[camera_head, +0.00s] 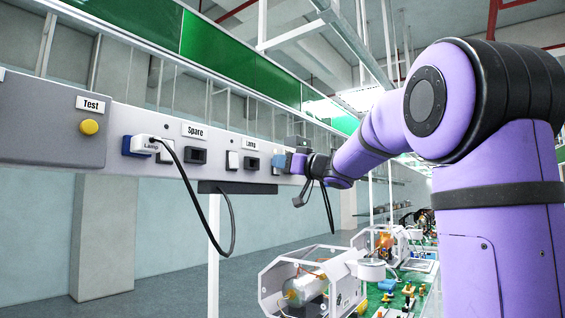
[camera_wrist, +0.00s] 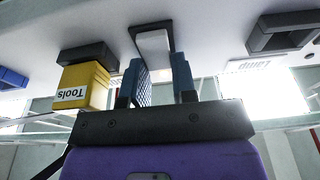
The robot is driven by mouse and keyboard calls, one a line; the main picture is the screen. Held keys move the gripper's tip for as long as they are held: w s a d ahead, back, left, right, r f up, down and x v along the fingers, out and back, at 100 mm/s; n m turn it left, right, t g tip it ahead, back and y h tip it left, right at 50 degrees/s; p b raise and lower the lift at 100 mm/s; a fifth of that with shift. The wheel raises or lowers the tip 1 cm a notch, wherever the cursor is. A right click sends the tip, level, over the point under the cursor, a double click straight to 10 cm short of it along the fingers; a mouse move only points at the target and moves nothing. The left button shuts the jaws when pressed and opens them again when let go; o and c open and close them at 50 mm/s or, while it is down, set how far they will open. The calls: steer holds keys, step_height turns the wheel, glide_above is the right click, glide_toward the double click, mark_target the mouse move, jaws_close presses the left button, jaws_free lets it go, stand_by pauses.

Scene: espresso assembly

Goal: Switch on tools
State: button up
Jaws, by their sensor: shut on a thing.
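In the wrist view a white rocker switch (camera_wrist: 153,43) in a dark frame sits on the panel, between the blue fingers of my gripper (camera_wrist: 156,60). The fingers are shut on it from both sides. How far the rocker is tilted cannot be told. A yellow plug labelled "Tools" (camera_wrist: 84,86) sits in a dark socket (camera_wrist: 88,54) beside the left finger. In the head view my gripper (camera_head: 291,163) is up against the panel just right of the Lamp group. It hides the Tools plug there.
The grey panel (camera_head: 125,130) also carries a yellow Test button (camera_head: 89,127), a white Lamp plug (camera_head: 146,144) with a hanging black cable (camera_head: 225,205), and a dark socket (camera_head: 196,156) under the Spare label. Workbench equipment (camera_head: 310,285) stands below. Another dark socket (camera_wrist: 284,33) is at right in the wrist view.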

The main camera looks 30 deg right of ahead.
steer(key=shift+f+t, duration=0.2)
steer(key=shift+t, duration=0.4)
steer(key=o, duration=0.9)
steer(key=shift+s, duration=0.1)
steer(key=v, duration=1)
steer(key=shift+s+d+f, duration=0.2)
steer(key=shift+s, duration=0.1)
